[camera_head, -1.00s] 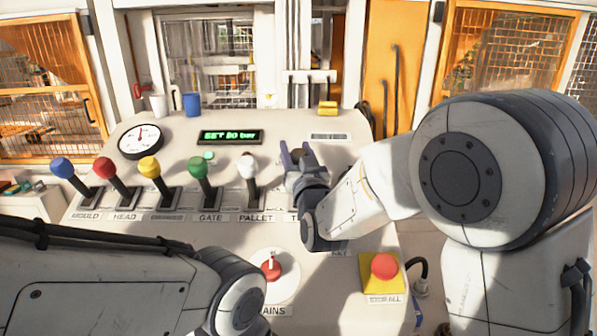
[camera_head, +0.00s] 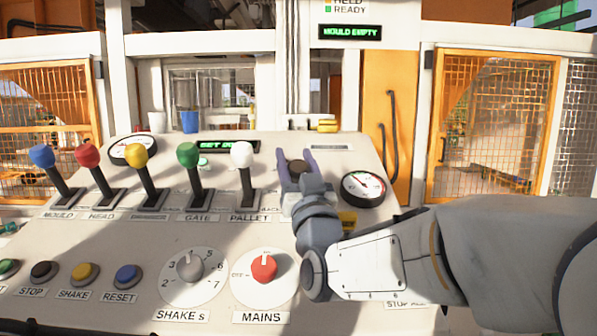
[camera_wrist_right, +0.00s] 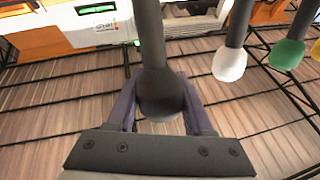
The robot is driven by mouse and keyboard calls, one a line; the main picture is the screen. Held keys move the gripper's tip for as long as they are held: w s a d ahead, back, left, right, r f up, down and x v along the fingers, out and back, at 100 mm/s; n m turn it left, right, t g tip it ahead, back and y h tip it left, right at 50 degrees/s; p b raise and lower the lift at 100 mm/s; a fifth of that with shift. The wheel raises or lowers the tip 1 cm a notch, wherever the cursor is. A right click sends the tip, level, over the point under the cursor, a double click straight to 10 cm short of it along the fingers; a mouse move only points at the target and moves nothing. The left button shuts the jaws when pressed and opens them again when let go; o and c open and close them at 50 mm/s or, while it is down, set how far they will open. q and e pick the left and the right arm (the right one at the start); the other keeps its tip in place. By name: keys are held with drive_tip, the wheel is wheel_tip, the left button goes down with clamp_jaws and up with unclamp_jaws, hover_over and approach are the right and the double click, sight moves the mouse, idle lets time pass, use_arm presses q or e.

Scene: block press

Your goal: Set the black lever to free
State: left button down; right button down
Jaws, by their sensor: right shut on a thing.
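The lever's lower shaft, slot and name label are hidden behind my gripper in the head view. I cannot read the lever's setting. My left gripper is out of view.
Beside it stand the white PALLET lever (camera_head: 243,156), green GATE lever (camera_head: 188,156), yellow (camera_head: 137,156), red (camera_head: 88,156) and blue (camera_head: 42,156) levers. A gauge (camera_head: 363,188) is close on the right. The MAINS knob (camera_head: 264,268) is below. A screen (camera_head: 350,31) reads MOULD EMPTY.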

drive_tip(key=shift+s+b, duration=0.35)
drive_tip(key=shift+s, duration=0.1)
drive_tip(key=shift+s+a+r, duration=0.1)
drive_tip(key=shift+r, duration=0.05)
drive_tip(key=shift+c, duration=1.8)
unclamp_jaws()
drive_tip(key=shift+o, duration=0.2)
drive_tip(key=shift+s, duration=0.15)
drive_tip(key=shift+f, duration=0.35)
drive_tip(key=b+v, duration=0.3)
drive_tip(key=v, duration=0.7)
